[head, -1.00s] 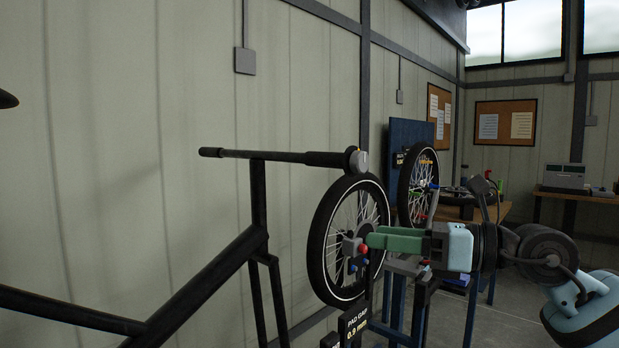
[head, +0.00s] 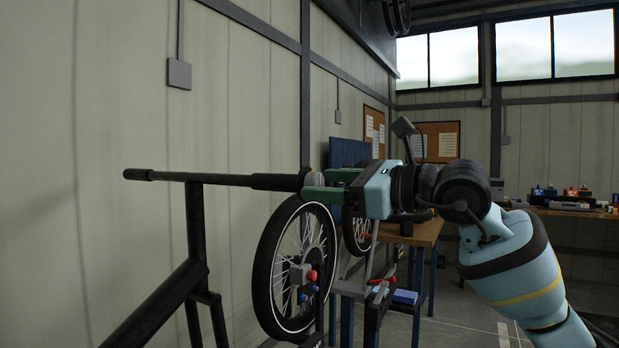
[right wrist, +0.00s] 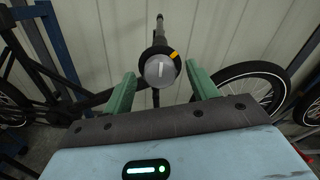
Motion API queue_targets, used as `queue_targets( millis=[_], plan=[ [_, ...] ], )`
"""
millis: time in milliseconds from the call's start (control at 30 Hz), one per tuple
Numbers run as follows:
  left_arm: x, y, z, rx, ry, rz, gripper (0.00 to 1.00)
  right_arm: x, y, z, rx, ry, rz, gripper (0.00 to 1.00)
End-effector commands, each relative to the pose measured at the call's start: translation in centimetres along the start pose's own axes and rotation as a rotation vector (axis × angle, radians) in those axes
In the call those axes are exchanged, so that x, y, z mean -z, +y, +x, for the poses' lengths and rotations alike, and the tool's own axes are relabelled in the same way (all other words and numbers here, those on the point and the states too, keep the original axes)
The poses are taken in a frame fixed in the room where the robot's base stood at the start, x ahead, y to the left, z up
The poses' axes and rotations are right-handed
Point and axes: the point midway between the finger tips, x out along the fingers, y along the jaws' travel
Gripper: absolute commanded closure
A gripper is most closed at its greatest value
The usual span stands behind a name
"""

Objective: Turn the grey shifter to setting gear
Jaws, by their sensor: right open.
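The grey shifter (right wrist: 159,70) is a round knob with a white line and an orange mark beside it, at the end of the handlebar. In the head view the shifter (head: 314,181) is partly hidden by my right gripper (head: 318,184). In the right wrist view my right gripper (right wrist: 162,88) is open, with one green finger on each side of the knob. Gaps show between the fingers and the knob there. The white line stands nearly upright, and the orange mark lies to its upper right. My left gripper is not in view.
The black handlebar (head: 220,179) runs left from the shifter on the dark bike frame (head: 195,235). A spoked wheel (head: 262,270) with red and blue knobs (head: 312,275) stands below my right gripper. A wooden bench (head: 425,234) is behind. The wall (head: 120,100) is on the left.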

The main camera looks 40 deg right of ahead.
Motion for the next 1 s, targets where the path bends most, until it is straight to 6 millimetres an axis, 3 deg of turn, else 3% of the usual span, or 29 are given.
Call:
queue_targets(
  millis=[300, 633, 1000],
  plan=[
    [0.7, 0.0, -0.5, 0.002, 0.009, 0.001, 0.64, -0.1, 0.0, 3.4, 0.000, -0.001, -0.001, 0.42],
    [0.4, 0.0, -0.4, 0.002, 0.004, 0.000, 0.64, 0.0, 0.1, 3.8, 0.000, 0.000, -0.001, 0.42],
    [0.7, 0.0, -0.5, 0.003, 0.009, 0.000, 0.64, 0.0, 0.1, 3.8, -0.001, 0.000, -0.001, 0.87]
  ],
)
